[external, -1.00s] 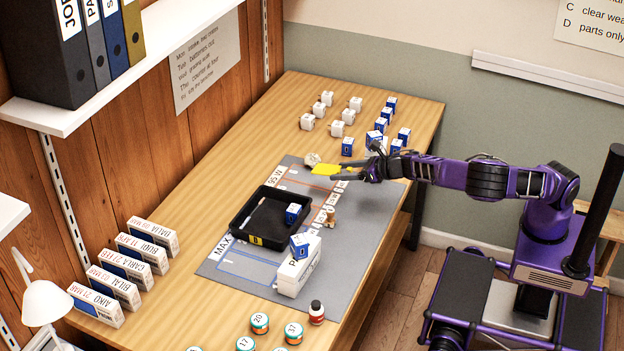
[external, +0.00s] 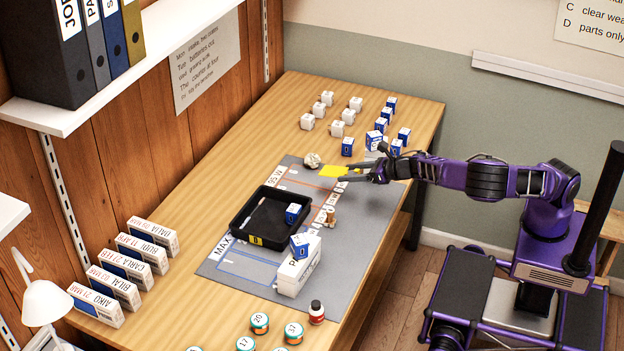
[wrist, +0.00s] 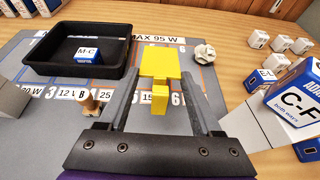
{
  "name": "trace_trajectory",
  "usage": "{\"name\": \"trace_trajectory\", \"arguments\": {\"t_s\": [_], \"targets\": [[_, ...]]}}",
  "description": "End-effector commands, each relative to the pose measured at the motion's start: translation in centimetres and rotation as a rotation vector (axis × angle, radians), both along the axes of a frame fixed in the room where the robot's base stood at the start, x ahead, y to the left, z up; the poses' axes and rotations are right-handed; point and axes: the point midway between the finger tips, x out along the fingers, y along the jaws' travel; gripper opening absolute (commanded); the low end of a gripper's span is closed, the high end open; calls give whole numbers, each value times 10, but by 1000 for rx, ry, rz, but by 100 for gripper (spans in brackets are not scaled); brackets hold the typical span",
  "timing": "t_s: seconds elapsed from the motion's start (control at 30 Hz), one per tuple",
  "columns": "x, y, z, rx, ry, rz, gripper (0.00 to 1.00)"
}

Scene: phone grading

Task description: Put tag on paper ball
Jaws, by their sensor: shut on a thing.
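The tag is a flat yellow piece (external: 333,171) with a narrow stem, held out level in front of my gripper (external: 350,174). The paper ball (external: 312,160) is a crumpled off-white lump at the far edge of the grey mat. In the wrist view the paper ball (wrist: 204,54) lies to the right of the tag, apart from it. Whether the tag touches the mat is hard to tell.
A black tray (wrist: 30,72) with a blue-and-white box inside stands on the grey mat (external: 375,205). White boxes (external: 328,98) and blue boxes (external: 347,147) stand at the table's far end.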

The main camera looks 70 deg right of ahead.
Motion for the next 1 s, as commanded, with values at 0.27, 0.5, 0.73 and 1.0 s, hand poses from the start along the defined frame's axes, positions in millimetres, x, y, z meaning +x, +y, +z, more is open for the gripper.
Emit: {"name": "trace_trajectory", "arguments": {"t_s": [0.27, 0.5, 0.73, 1.0], "targets": [[23, 9, 8, -7, -6, -13, 14], [23, 9, 5, -6, -5, -13, 14], [22, 8, -29, -8, -3, -13, 14], [22, 9, -59, -8, -4, -12, 14]]}}
